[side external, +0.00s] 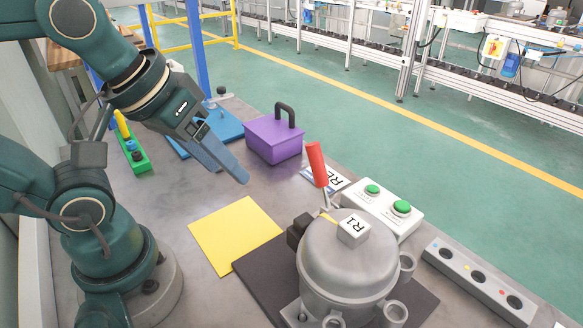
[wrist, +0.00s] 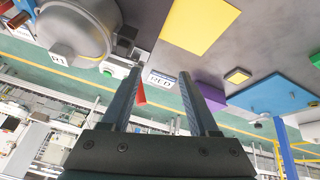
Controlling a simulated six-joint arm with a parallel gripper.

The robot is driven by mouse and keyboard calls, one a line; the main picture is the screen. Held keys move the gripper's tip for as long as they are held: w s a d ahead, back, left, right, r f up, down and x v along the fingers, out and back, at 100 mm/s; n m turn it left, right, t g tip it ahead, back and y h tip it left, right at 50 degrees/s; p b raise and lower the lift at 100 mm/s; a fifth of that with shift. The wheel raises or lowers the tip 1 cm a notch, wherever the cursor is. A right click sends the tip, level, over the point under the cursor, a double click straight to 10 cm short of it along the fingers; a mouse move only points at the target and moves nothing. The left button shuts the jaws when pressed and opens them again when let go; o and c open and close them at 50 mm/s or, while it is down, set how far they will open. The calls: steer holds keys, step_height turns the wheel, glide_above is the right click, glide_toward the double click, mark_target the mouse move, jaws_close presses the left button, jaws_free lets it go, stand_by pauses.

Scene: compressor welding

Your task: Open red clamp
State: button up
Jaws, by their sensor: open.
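The red clamp handle (side external: 316,164) stands up, tilted slightly left, at the back of the grey compressor (side external: 345,255) labelled R1. My gripper (side external: 246,181) is open and empty, pointing down and right, in the air to the left of the handle and apart from it. In the wrist view my gripper's fingers (wrist: 162,74) are spread. The red handle (wrist: 141,95) shows beyond them, beside the left finger and partly hidden by it. The compressor (wrist: 75,28) is at the upper left there. The clamp's lower part is mostly hidden in both views.
A yellow sheet (side external: 235,234) and a dark mat (side external: 248,272) lie on the table. A purple box (side external: 273,142) with a dark handle stands behind my gripper. A white box with green buttons (side external: 372,189) and a grey panel (side external: 475,277) are right of the handle.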

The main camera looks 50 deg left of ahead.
steer(key=w+r+n+g, duration=0.1)
steer(key=w+r+n, duration=0.3)
steer(key=n, duration=0.2)
steer(key=n+g, duration=0.3)
steer(key=n, duration=0.4)
glide_above(314, 142)
steer(key=s, duration=0.2)
steer(key=f, duration=0.2)
steer(key=w+f, duration=0.2)
steer(key=shift+f+g, duration=0.3)
steer(key=shift+f, duration=0.1)
steer(key=shift+w+f, duration=0.15)
steer(key=shift+f, duration=2.5)
jaws_close()
steer(key=shift+r, duration=0.1)
